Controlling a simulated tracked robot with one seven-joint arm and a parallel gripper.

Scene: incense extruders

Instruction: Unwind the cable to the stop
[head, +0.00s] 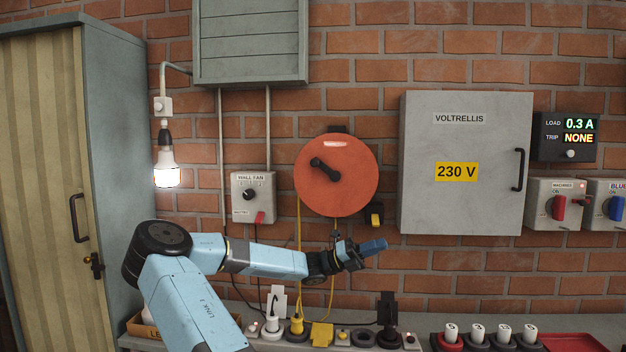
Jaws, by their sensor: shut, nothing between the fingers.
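The orange-red cable reel (352,178) is mounted on the brick wall in the middle of the head view, with a black crank handle (325,168) on its face. Yellow cable (299,235) hangs from the reel's left side down towards the sockets on the bench. A thin line also shows below the reel on the right, partly hidden by my arm. My gripper (376,246) is shut and empty below the reel, pointing right, apart from the crank. I cannot tell how much cable is left on the reel, and no stop can be made out.
A black-and-yellow item (375,214) hangs just right of the reel. The grey 230 V cabinet (466,205) stands right, the wall fan box (253,196) left. A lit bulb (166,172) hangs further left. Plugs and sockets (363,338) line the bench below.

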